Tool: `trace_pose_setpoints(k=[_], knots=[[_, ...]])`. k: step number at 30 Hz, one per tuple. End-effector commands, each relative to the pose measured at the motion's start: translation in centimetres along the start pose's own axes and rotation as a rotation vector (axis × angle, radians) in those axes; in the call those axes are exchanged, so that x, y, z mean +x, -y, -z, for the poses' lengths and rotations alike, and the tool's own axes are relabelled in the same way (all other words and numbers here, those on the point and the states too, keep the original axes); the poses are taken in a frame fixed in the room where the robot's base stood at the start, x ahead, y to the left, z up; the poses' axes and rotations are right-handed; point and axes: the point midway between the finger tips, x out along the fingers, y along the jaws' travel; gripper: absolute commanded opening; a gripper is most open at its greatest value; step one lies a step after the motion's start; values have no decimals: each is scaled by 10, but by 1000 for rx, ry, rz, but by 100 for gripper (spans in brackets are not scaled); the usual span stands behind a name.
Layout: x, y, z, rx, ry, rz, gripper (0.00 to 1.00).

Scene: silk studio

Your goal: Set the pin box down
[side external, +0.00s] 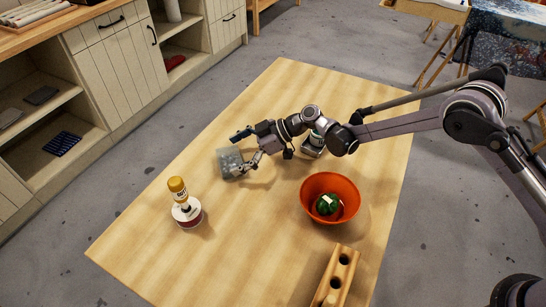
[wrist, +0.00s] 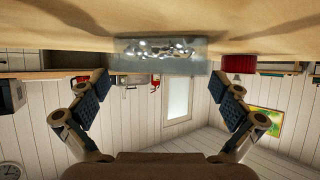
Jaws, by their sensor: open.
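The pin box (side external: 230,163) is a clear, greyish box at the middle left of the wooden table (side external: 270,90). In the wrist view, which is upside down, the pin box (wrist: 160,55) shows shiny bits inside and appears to rest on the tabletop. My gripper (side external: 243,154) is level and low over the table, at the right side of the box. Its two fingers are spread wide, and the wrist view shows the open gripper (wrist: 158,90) with clear space between the fingers and the box ahead of them. Neither finger seems to touch the box.
An orange bowl (side external: 317,212) with a green item is at the right. A wooden holed rack (side external: 336,276) is at the front.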

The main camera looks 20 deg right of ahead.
Motion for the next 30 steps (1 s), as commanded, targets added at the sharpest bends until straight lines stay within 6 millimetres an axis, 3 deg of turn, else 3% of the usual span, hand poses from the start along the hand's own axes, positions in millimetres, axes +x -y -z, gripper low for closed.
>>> trace_pose_setpoints(k=[5, 18, 26, 30], knots=[[-21, -1, 1, 2, 0, -2, 100], [-102, -1, 0, 1, 0, -2, 100], [-123, 0, 2, 8, 6, -5, 100], [-145, 1, 11, 62, 48, -38, 100]])
